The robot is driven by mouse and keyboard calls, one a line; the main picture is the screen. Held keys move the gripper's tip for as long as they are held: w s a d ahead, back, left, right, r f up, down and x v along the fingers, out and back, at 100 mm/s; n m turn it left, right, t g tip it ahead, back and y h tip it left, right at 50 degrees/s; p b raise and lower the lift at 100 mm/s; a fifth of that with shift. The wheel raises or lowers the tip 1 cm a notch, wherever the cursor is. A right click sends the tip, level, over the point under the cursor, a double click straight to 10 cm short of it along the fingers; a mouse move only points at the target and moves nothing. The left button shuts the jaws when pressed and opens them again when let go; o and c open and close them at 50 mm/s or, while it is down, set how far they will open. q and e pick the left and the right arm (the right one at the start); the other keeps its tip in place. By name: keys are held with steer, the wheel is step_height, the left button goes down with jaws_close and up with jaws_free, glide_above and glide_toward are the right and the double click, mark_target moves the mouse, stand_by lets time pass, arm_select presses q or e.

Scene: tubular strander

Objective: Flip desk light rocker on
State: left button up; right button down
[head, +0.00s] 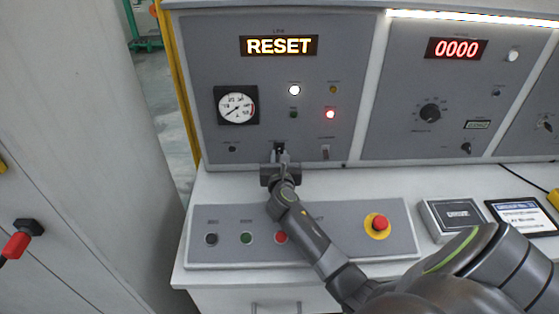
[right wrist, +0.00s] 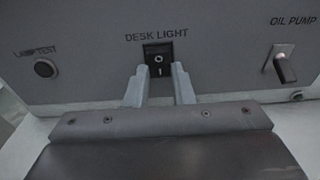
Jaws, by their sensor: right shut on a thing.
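The desk light rocker (right wrist: 158,58) is a small black switch under the label DESK LIGHT in the right wrist view. Its face carries a white circle and a line mark. In the head view the rocker (head: 280,147) is small and partly covered by my right gripper (head: 280,158), low on the left console panel. My left gripper is not in view.
The oil pump toggle (right wrist: 285,67) is right of the rocker, and the lamp test button (right wrist: 45,68) is left. Below my arm lies a button panel (head: 340,212) with a red emergency stop (head: 379,224). A white strip light (head: 470,17) glows above the right panel.

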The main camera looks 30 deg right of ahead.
mark_target(279, 124)
steer(key=c, duration=1.2)
jaws_free()
steer(key=shift+c, duration=0.2)
step_height(279, 124, up, 10)
steer(key=shift+r+p, duration=0.1)
steer(key=shift+p, duration=0.8)
